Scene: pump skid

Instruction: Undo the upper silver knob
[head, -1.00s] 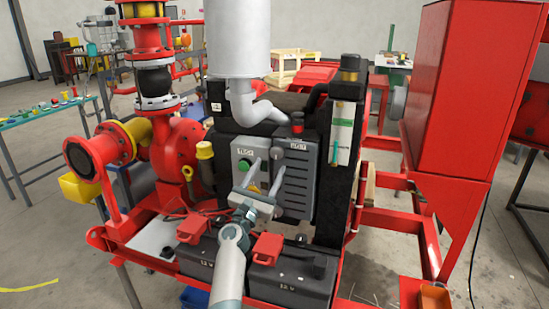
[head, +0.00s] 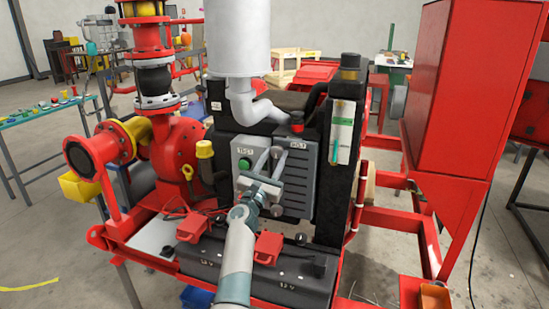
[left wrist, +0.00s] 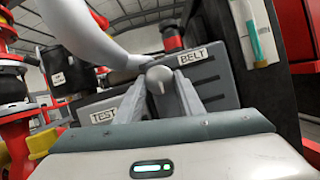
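The upper silver knob (left wrist: 158,79) shows in the left wrist view as a rounded grey grip at the upper left of the grey cover labelled BELT. My left gripper (left wrist: 160,88) has one finger on each side of it, with the fingers apart. I cannot tell whether either finger touches the knob. In the head view my left gripper (head: 274,153) is up at the grey cover (head: 298,186), and its fingers largely hide the knob. My right gripper is not in view.
A grey box with a green button (head: 244,164), labelled TEST, is left of the cover. A white pipe (head: 250,108) and red-capped fitting (head: 296,120) are above. A black post (head: 335,200) stands right.

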